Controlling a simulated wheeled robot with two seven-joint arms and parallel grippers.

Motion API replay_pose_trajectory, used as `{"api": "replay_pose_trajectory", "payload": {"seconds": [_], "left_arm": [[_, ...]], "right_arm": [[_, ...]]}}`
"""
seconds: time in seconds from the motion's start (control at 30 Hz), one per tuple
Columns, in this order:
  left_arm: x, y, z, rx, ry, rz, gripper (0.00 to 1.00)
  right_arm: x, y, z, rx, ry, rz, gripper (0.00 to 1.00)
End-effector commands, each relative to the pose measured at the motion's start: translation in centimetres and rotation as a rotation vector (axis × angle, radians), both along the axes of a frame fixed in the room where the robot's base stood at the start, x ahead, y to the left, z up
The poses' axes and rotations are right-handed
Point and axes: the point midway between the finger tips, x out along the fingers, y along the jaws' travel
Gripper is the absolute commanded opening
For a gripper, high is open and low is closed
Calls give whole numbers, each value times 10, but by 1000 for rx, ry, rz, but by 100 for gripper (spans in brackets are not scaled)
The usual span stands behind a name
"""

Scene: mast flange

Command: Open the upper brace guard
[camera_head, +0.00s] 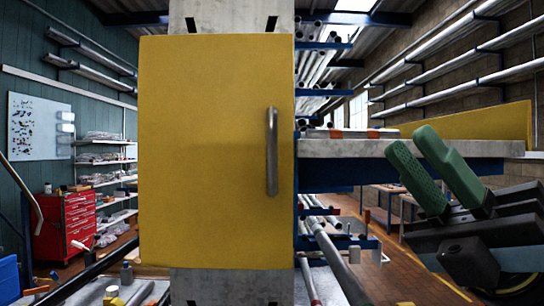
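A flat yellow panel (205,150), which looks like the brace guard, stands upright in front of a grey metal mast (230,17) in the middle of the view. It faces me squarely and looks shut. A vertical grey bar handle (272,152) sits near its right edge. The panel hides the part of the mast behind it. My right gripper (413,142), with green finger pads, is at the right, well to the right of the handle and apart from it. Its fingers are spread with nothing between them. My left gripper is not in view.
A grey horizontal beam (410,149) runs right from beside the panel, behind my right gripper. A rack of pipes (318,70) stands behind. A red tool cabinet (66,225) and shelves (105,165) are at the far left. Loose parts lie low in front.

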Motion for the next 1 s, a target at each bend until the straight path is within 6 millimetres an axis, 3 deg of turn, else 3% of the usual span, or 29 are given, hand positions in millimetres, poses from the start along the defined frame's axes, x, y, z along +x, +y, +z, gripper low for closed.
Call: {"api": "replay_pose_trajectory", "payload": {"seconds": [0.1,0.2,0.4,0.6,0.7,0.87,1.0], "left_arm": [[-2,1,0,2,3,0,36],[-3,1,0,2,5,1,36],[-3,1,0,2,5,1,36],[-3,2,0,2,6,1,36],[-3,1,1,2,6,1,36],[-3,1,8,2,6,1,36],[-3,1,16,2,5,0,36]], "right_arm": [[-13,32,9,-303,-191,-132,17],[-8,46,11,-535,-285,-279,17],[16,36,19,-860,-318,-576,17],[28,19,27,-985,-279,-728,17],[33,20,28,-1001,-269,-747,17],[44,38,28,-1003,-269,-743,17],[60,64,29,-1003,-268,-740,17]]}}
